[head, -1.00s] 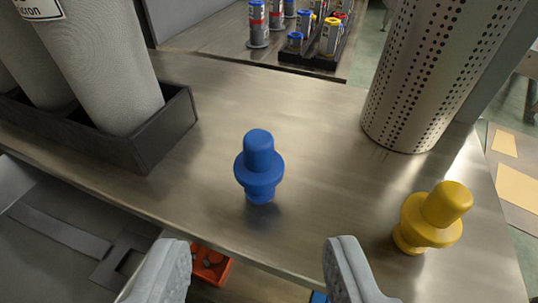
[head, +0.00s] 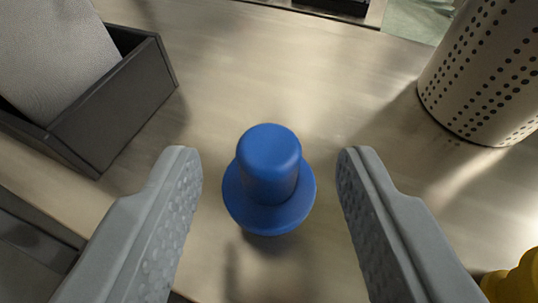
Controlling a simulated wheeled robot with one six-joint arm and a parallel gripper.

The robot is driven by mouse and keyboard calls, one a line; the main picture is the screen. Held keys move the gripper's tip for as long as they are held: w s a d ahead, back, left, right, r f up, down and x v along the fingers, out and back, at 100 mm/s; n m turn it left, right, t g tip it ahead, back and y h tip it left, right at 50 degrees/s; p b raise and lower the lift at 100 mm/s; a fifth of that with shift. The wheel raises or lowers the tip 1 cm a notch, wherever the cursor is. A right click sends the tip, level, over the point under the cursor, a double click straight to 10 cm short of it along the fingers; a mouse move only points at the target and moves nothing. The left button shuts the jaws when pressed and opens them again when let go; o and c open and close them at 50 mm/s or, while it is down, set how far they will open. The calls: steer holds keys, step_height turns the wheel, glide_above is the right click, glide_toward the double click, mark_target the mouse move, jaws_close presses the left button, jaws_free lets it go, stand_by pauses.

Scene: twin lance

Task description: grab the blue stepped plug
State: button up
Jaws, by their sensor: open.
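The blue stepped plug (head: 269,180) stands upright on the metal table (head: 300,70), with a narrow rounded top above a wider flange. My gripper (head: 270,165) is open, its two grey fingers to the left and right of the plug. There is a gap between the plug and each finger, and neither finger touches it. The plug's lower part is mostly hidden beneath its flange.
A perforated metal cylinder (head: 490,75) stands at the upper right. A yellow plug (head: 515,283) is partly visible at the lower right. The table behind the blue plug is clear.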

mark_target(270, 132)
steer(key=shift+x, duration=2.6)
steer(key=shift+c, duration=0.3)
jaws_close()
